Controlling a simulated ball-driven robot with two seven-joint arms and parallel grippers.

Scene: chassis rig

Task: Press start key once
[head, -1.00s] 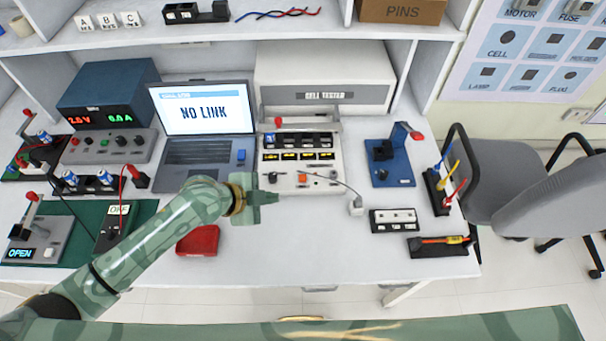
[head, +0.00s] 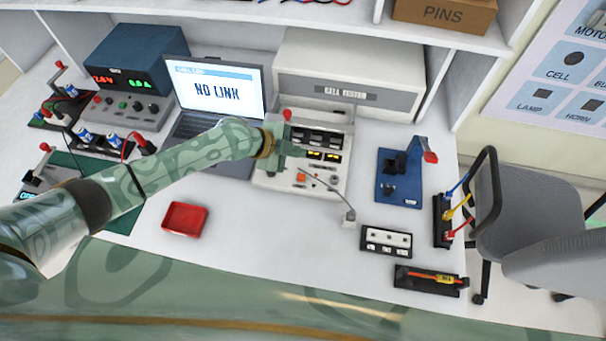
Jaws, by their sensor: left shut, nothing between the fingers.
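The laptop (head: 216,90) stands open and its screen reads "NO LINK". My arm covers much of its keyboard, and the blue key seen there earlier is hidden. Right of it, the tester's front panel (head: 263,181) has an orange button (head: 302,177), a row of lit yellow displays and a red-knobbed lever at its left. I see no readable "start" label. My left gripper (head: 297,149) is shut and empty over the panel's left side, up and left of the orange button. I cannot tell whether it touches anything. My right gripper is not in view.
The red tray (head: 168,222) lies empty in front. A blue fixture (head: 393,190), a white-topped block (head: 386,240) and a black holder (head: 430,280) stand to the right. A power supply (head: 120,60) is at the left. A chair (head: 520,215) is beyond the table's right edge.

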